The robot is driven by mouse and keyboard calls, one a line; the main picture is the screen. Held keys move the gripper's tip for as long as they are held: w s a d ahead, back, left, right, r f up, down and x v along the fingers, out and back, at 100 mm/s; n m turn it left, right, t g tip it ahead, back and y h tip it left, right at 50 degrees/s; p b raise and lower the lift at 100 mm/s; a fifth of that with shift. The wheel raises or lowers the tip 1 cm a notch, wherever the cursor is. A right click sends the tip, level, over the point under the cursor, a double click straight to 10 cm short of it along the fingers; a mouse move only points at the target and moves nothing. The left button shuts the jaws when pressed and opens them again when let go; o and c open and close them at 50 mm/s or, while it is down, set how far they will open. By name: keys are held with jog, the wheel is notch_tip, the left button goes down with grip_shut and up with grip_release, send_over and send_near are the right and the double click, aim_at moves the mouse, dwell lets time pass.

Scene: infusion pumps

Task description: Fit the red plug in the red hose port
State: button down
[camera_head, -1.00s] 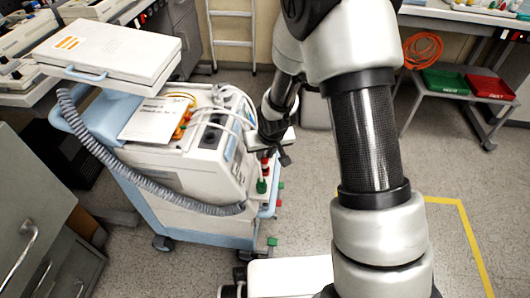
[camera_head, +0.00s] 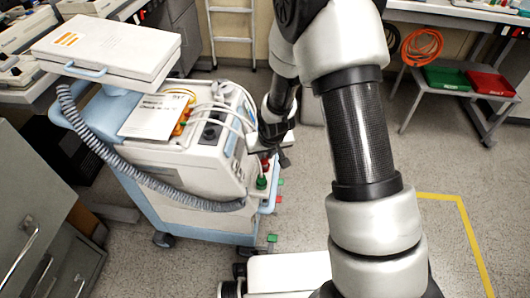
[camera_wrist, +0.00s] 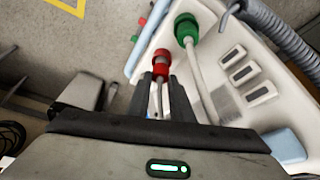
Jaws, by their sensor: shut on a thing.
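The red plug (camera_wrist: 160,71) is between the fingertips of my gripper (camera_wrist: 161,84) in the wrist view, and the jaws are shut on it. A pale hose runs back from it between the fingers. A red collar (camera_wrist: 162,55) lies directly beyond the plug, in line with it, at the edge of the white pump cart; it looks like the red hose port. The plug seems to meet it, but I cannot tell how deeply it sits. In the head view, red parts (camera_head: 265,163) show beside my gripper, which is mostly dark and partly hidden there.
A green connector (camera_wrist: 186,29) with a pale hose stands close beside the red one. A grey corrugated hose (camera_wrist: 277,30) runs along the cart (camera_head: 190,222). A shelf with green (camera_head: 447,79) and red trays (camera_head: 491,83) stands right. Floor right of the cart is open.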

jog(key=shift+f, duration=0.25)
jog(key=shift+f, duration=0.15)
jog(key=c, duration=1.5)
grip_release()
jog(key=p+v, duration=0.5)
jog(key=v, duration=1.2)
jog(key=shift+s+r, duration=0.1)
jog(key=shift+r, duration=0.1)
